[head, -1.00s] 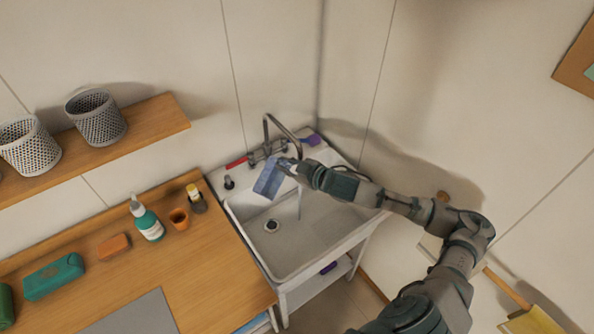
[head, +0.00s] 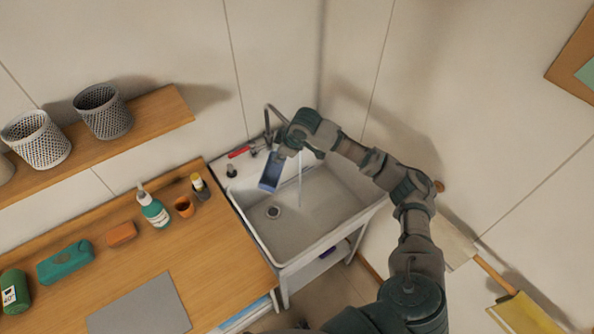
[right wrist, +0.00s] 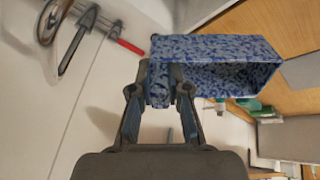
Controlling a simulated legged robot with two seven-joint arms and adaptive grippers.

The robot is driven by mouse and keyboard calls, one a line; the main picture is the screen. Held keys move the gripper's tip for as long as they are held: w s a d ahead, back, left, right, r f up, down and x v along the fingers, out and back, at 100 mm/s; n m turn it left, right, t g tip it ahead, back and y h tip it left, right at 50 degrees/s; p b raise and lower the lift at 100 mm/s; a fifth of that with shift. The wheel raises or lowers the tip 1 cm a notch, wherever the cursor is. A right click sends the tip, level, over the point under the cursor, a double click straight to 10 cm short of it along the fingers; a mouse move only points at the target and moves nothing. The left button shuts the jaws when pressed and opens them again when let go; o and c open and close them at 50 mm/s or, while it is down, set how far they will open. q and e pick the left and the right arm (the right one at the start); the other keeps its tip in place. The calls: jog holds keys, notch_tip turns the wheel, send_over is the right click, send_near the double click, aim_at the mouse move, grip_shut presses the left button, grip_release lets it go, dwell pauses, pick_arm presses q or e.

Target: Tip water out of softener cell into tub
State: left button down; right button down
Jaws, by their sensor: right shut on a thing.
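The softener cell is a blue patterned open box (head: 271,172), held over the back left part of the white tub (head: 325,205). My right gripper (head: 285,150) is shut on its upper end in the head view. The right wrist view shows the box (right wrist: 215,50) from close by, with my right gripper's fingers (right wrist: 160,85) gripping its left end. The box looks tilted, with its hollow side towards the lower right there. I cannot see water in it. A thin pale streak (head: 301,180) hangs down into the tub. My left gripper is not in view.
A curved tap (head: 268,118) with a red handle (head: 240,151) stands at the tub's back, partly behind my gripper. The tub's front is clear.

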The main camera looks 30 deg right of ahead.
jog(key=shift+w+a+f+g+h, duration=0.15)
jog(key=shift+w+a+g+h, duration=0.1)
jog(key=shift+w+g, duration=0.55)
jog(key=shift+w+a+f+g+h, duration=0.2)
jog(key=shift+w+g, duration=0.35)
jog(key=shift+g, duration=0.45)
jog(key=shift+d+r, duration=0.1)
